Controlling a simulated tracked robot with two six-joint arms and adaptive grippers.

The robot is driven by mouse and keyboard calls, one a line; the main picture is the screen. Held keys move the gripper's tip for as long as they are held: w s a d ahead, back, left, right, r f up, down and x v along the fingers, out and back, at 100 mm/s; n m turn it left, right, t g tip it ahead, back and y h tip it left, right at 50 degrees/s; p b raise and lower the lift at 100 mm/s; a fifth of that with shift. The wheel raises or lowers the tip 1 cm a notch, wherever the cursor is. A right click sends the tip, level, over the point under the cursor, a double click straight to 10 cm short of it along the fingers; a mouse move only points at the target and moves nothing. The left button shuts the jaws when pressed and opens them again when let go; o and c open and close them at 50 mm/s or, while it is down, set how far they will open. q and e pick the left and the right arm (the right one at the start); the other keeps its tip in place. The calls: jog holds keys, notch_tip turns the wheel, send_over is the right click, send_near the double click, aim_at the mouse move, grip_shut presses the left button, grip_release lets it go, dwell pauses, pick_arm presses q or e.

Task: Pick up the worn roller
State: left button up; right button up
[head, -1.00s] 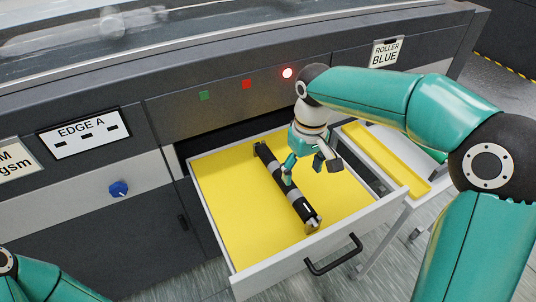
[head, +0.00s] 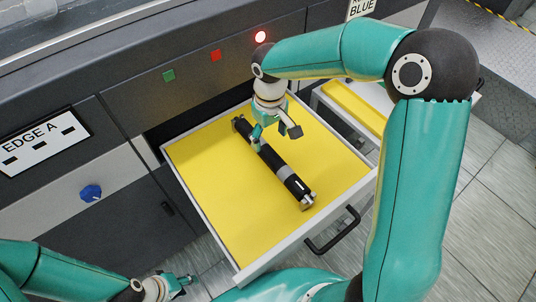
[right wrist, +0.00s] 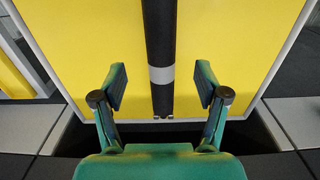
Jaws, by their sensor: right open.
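The worn roller (head: 281,171) is a dark cylinder with a grey band and metal ends. It lies slantwise in the open drawer, on the yellow floor. My right gripper (head: 275,137) is open and empty above the roller's far half, one finger overlapping it in the head view. In the right wrist view the roller (right wrist: 161,40) runs between the two spread fingers (right wrist: 161,86), apart from both. Whether the fingertips are level with it is unclear. My left gripper (head: 180,284) is low at the bottom left, outside the drawer; its jaws are too small to judge.
The grey drawer (head: 203,205) has raised walls and a black front handle (head: 333,232). A stand with a yellow tray (head: 356,107) is just right of it. The dark machine front (head: 125,150) rises behind, with a red lit lamp (head: 261,37) and a blue knob (head: 91,193).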

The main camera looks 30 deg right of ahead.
aim_at(270, 152)
notch_tip(270, 152, down, 2)
jog(key=shift+s+f, duration=0.1)
jog(key=shift+f, duration=0.1)
notch_tip(270, 152, down, 4)
jog(key=shift+s+r+p, duration=0.1)
jog(key=shift+p, duration=0.7)
jog(key=shift+f, duration=0.65)
grip_shut()
